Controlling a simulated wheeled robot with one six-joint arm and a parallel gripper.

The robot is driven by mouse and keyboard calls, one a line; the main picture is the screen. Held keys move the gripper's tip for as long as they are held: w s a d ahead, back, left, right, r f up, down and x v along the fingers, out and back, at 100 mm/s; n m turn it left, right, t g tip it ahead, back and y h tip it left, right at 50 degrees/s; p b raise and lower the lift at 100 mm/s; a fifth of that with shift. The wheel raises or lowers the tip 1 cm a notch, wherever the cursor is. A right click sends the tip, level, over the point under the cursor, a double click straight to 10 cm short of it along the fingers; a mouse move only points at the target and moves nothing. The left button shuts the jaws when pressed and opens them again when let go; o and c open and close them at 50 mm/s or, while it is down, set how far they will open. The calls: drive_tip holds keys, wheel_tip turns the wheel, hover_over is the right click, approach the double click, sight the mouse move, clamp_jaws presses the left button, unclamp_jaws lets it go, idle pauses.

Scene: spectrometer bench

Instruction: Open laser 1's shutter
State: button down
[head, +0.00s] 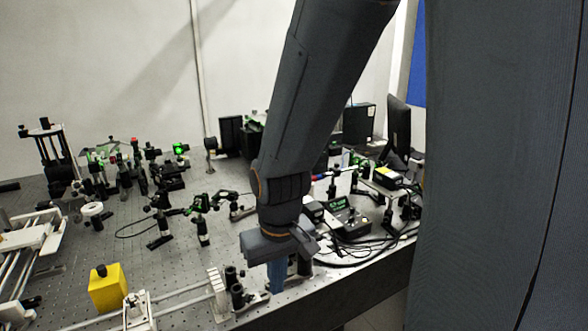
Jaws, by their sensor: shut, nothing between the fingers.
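My gripper (279,268) points down over the front edge of the optical bench, right of the middle of the bench. Its jaws look shut and I see nothing held between them. A dark box with a yellow label (387,177), which may be a laser, sits at the right of the bench. A black control box with a small green display (350,217) stands to the right of my gripper, apart from it. No label for laser 1 is readable, and I cannot pick out its shutter. My arm hides part of the bench behind it.
The perforated bench (125,262) carries several optics on posts at the left and middle. A yellow block (107,288) stands at the front left. Short black posts (236,290) stand close left of my gripper. Loose cables (350,252) lie at the right. A monitor (397,130) stands behind.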

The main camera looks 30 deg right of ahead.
drive_tip(key=w+d+r+t+h+b, duration=0.1)
drive_tip(key=w+d+r, duration=0.2)
drive_tip(key=w+r, duration=0.3)
drive_tip(key=w+d+r+t+h+b, duration=0.1)
drive_tip(key=w+d+r, duration=0.3)
drive_tip(key=r, duration=0.5)
drive_tip(key=w+d+r+n+t+h+b, duration=0.1)
drive_tip(key=w+d+r+b, duration=0.2)
drive_tip(key=w+r, duration=0.4)
drive_tip(key=shift+w+d+r+h, duration=0.3)
drive_tip(key=shift+d+r+h, duration=0.1)
drive_tip(key=shift+r, duration=0.15)
drive_tip(key=p+x, duration=0.1)
drive_tip(key=x, duration=0.3)
drive_tip(key=d+p+x, duration=0.1)
drive_tip(key=x, duration=0.2)
drive_tip(key=p+x, duration=0.1)
drive_tip(key=x, duration=0.3)
drive_tip(key=shift+w+d, duration=0.2)
drive_tip(key=shift+d, duration=0.25)
drive_tip(key=shift+w+d+f+p, duration=0.2)
drive_tip(key=shift+d+f+p, duration=0.15)
drive_tip(key=shift+d, duration=0.25)
